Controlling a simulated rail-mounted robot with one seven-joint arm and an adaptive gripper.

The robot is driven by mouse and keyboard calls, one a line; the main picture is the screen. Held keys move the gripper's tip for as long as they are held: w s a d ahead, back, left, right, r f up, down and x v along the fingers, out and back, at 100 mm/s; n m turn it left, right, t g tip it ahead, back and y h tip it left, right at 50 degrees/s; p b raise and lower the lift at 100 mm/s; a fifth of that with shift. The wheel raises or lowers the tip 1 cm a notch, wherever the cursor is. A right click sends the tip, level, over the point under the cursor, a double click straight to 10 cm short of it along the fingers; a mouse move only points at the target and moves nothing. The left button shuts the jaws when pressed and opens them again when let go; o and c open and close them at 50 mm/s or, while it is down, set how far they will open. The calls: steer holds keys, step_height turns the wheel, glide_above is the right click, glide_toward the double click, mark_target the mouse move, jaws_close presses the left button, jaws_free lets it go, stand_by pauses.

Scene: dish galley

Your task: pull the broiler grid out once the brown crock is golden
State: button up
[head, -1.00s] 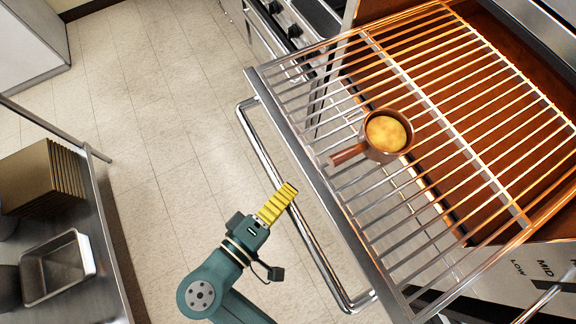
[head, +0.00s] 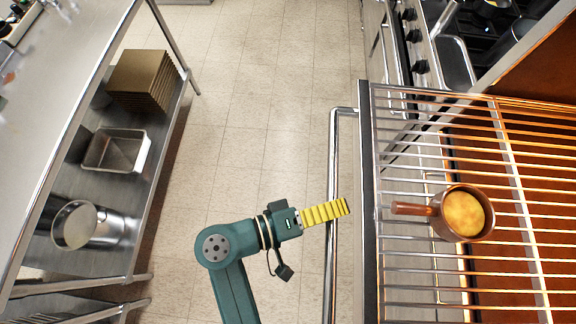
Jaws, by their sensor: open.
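The broiler grid (head: 412,262) is a rack of metal bars at the right in the head view, with a long handle bar (head: 333,150) along its left edge. The brown crock (head: 440,228) sits on the grid, its stub handle pointing left. The crock's top (head: 464,214) is golden yellow with slightly darker patches. My gripper (head: 345,207), with yellow ribbed fingers, is open at the handle bar, left of the crock. Its fingers overlap the bar in the picture; I cannot tell whether they touch it. Only one finger shows clearly.
A steel shelf table at the left holds a stack of brown trays (head: 146,80), a steel pan (head: 117,150) and a round pot (head: 76,225). A range with black knobs (head: 414,37) stands at the top right. The tiled floor (head: 235,110) between is clear.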

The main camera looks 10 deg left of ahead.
steer(key=v, duration=1.2)
steer(key=w+d+r+m+t+y, duration=0.25)
steer(key=w+r+y, duration=0.2)
steer(key=w, duration=0.35)
steer(key=w+d+r+m+t+y, duration=0.15)
steer(key=w+d+r+y, duration=0.3)
steer(key=w, duration=0.45)
steer(key=s+d+r+t+y+p, duration=0.1)
steer(key=r+t+p, duration=0.4)
steer(key=r+p, duration=0.7)
steer(key=s+d+r+m+t+y+p, duration=0.1)
steer(key=r+t+p, duration=0.4)
steer(key=r, duration=2.9)
steer(key=s+d+y+p, duration=0.1)
steer(key=d+y+p, duration=0.1)
steer(key=p, duration=0.5)
steer(key=shift+d+m, duration=0.15)
steer(key=shift+m, duration=0.15)
